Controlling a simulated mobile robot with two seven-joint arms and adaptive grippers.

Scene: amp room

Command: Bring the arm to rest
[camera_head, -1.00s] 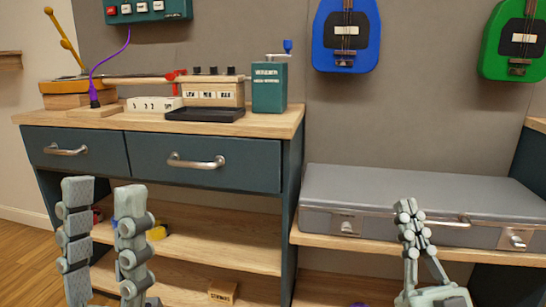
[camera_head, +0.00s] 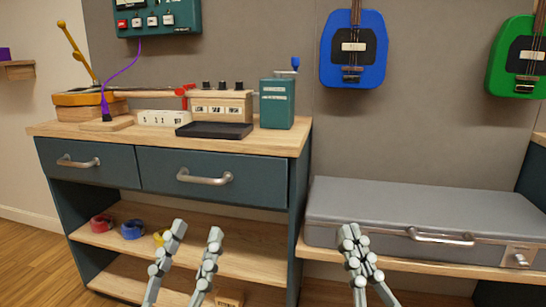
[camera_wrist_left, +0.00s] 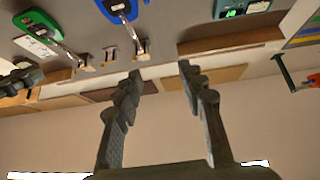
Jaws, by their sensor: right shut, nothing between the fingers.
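My left gripper (camera_head: 197,236) is open and empty in the head view, in front of the cabinet's lower shelves. Its two fingers stand apart, and they also show in the left wrist view (camera_wrist_left: 160,70) with nothing between them. My right gripper (camera_head: 350,234) is shut and empty, pointing up in front of the grey case (camera_head: 420,210). The picture does not show whether it touches the case.
The dark cabinet (camera_head: 245,165) has a wooden top holding a black tray (camera_head: 214,131) and a green box (camera_head: 277,103). Tape rolls (camera_head: 132,229) lie on its shelf. A blue guitar (camera_head: 354,50) and a green guitar (camera_head: 518,55) hang on the wall.

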